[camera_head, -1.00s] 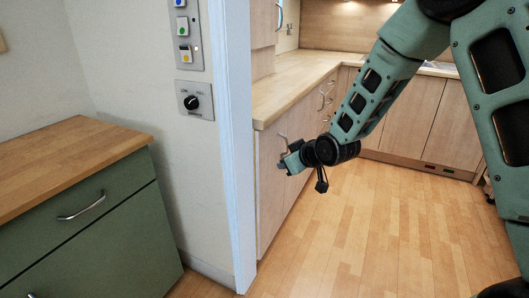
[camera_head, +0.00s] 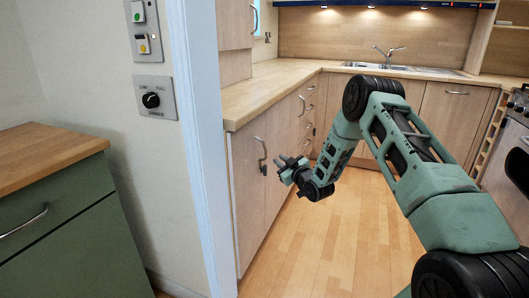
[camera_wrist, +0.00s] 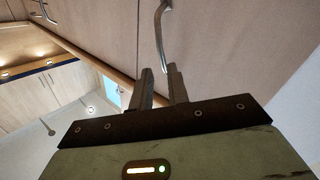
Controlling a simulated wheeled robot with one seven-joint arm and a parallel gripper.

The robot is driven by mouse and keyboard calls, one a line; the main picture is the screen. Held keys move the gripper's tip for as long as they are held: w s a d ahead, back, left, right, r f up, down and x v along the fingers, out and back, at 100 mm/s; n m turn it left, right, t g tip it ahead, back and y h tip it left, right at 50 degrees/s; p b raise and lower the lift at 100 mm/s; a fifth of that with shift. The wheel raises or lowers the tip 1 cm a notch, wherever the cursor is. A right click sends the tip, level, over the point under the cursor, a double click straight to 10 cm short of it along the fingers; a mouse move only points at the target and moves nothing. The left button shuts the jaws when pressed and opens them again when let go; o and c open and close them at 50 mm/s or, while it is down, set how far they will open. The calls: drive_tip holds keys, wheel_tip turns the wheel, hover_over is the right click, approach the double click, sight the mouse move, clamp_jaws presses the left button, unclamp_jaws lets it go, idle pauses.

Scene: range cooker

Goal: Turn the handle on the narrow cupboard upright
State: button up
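The curved metal handle (camera_head: 262,152) is on the pale wood door of the narrow cupboard (camera_head: 246,200), beside the white door frame. It runs roughly up and down with a slight tilt. My gripper (camera_head: 281,168) is just right of the handle's lower end and looks apart from it. In the wrist view, the handle (camera_wrist: 161,35) comes down from the top edge, and its end shows by the fingertips of my gripper (camera_wrist: 160,70). The two fingers are open with a narrow gap. Whether the handle end lies between them in depth is unclear.
The worktop (camera_head: 262,88) juts above the cupboard door. The white door frame (camera_head: 203,150) stands close on the left, with a green drawer unit (camera_head: 60,220) beyond. The wood floor (camera_head: 290,255) is clear. A cooker (camera_head: 510,140) is at far right.

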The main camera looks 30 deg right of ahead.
sight(266, 150)
drive_tip(key=w+b, duration=0.1)
drive_tip(key=w, duration=1)
drive_tip(key=shift+w+a, duration=0.15)
drive_tip(key=shift+a, duration=0.05)
